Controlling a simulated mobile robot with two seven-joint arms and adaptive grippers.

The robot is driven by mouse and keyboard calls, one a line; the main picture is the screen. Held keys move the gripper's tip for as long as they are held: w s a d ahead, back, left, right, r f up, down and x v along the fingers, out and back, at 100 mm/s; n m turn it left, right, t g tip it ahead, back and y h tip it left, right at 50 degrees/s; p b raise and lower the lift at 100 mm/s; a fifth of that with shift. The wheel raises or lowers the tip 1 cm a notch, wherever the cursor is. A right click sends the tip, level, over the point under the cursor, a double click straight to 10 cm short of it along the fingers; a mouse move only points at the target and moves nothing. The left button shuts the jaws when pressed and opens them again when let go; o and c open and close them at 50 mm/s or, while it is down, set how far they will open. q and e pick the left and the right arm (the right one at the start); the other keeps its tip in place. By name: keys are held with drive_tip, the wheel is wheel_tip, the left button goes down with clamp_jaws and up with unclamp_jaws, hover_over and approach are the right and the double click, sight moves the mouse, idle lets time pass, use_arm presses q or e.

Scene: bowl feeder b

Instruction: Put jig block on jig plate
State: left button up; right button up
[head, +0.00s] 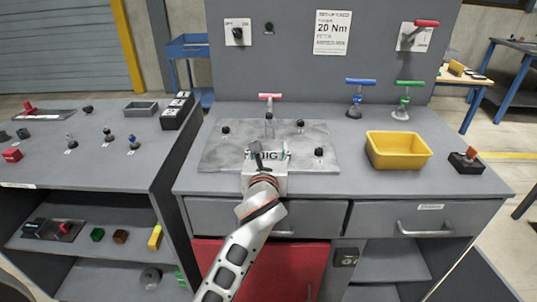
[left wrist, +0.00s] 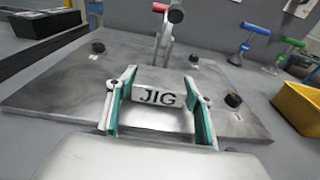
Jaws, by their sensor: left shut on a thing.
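The jig plate (head: 222,152) is a grey metal sheet lying on the middle workbench, with black knobs near its corners and a red-handled clamp (head: 269,104) at its back edge. My left gripper (head: 268,153) is over the front middle of the plate, shut on the jig block (left wrist: 158,97). The block is grey, with "JIG" in black on its face, between the teal-padded fingers in the left wrist view. It looks roughly level and low over the plate (left wrist: 60,85); I cannot tell if it touches. My right gripper is out of view.
A yellow bin (head: 398,151) stands right of the plate, with a black block with an orange-red part (head: 466,161) beyond it. Blue (head: 355,98) and green (head: 403,101) clamps stand behind the bin. A left bench (head: 90,165) holds small parts. A grey panel rises behind.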

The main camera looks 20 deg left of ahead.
use_arm(q)
drive_tip(key=shift+s, duration=0.1)
drive_tip(key=o, duration=1.4)
drive_tip(key=shift+f, duration=0.15)
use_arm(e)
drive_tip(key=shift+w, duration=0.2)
use_arm(q)
drive_tip(key=p+v, duration=0.1)
drive_tip(key=v, duration=1)
drive_tip(key=shift+s+p, duration=0.1)
drive_tip(key=shift+p, duration=0.2)
drive_tip(key=shift+s+d, duration=0.15)
drive_tip(key=shift+s, duration=0.25)
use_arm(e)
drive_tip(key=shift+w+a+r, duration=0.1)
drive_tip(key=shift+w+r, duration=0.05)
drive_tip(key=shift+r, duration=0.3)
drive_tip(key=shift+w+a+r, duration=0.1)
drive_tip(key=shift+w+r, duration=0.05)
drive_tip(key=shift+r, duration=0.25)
